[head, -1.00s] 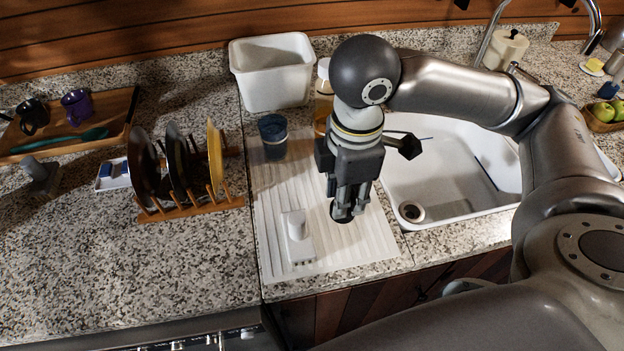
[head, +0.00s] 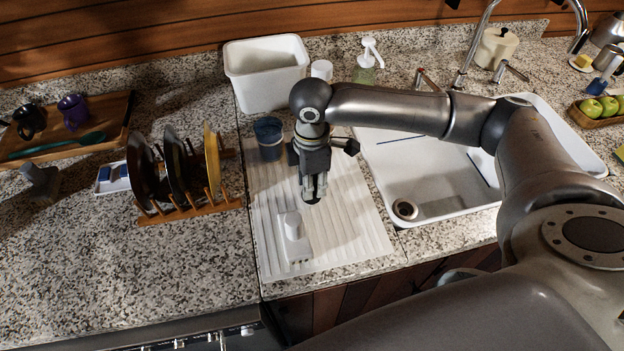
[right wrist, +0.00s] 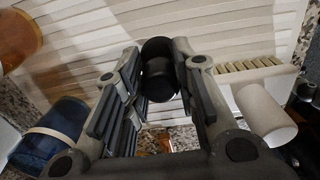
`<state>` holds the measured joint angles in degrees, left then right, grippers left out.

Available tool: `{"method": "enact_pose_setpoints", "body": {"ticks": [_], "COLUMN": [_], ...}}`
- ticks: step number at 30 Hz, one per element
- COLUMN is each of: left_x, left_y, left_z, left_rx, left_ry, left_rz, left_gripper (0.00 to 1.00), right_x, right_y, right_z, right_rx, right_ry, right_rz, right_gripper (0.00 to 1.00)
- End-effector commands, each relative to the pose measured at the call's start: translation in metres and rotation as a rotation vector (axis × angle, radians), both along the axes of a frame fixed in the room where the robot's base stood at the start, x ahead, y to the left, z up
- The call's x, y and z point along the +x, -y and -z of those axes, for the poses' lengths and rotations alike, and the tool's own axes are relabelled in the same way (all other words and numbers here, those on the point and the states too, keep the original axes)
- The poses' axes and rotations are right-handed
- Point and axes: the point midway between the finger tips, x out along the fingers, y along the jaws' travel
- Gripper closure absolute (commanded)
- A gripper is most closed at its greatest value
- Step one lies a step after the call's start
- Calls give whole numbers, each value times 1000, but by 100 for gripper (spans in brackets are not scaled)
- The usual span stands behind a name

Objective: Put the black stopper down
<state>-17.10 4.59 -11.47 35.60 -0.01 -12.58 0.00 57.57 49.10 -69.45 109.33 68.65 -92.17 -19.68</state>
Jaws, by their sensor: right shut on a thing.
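My right gripper (head: 313,194) is over the white ribbed drainboard (head: 350,232), pointing down. It is shut on the black stopper, which shows between the fingertips in the right wrist view (right wrist: 160,72). In the head view the stopper is mostly hidden by the fingers, with only a dark bit showing at their tips. I cannot tell whether the stopper touches the drainboard. My left gripper is not in view.
A white block-like piece with a knob (head: 293,237) lies on the drainboard just left of and nearer than the gripper. A blue cup (head: 269,138) stands behind left. The sink (head: 440,185) is to the right; the plate rack (head: 190,208) is left. Ribbed drainboard is bare right of the gripper.

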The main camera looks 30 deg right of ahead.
Motion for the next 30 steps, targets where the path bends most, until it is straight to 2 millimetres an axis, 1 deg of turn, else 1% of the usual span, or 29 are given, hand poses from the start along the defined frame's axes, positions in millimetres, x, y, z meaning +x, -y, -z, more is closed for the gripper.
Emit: {"method": "enact_pose_setpoints", "body": {"ticks": [1,3,13,14,18,19,30], "left_x": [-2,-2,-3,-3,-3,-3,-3], "left_y": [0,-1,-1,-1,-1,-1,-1], "left_z": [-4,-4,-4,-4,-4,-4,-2], "left_rx": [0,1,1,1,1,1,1], "left_ry": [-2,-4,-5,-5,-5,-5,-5], "left_rz": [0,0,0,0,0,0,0], "left_gripper": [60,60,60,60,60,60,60], "right_x": [0,0,0,0,0,0,0], "right_y": [0,0,0,0,0,0,0], "right_z": [3,6,10,10,10,10,7], "right_rx": [0,1,1,1,0,0,0], "right_ry": [0,1,1,1,2,2,3], "right_rz": [0,0,0,0,0,0,0], "right_gripper": [99,99,99,72,54,52,52]}}
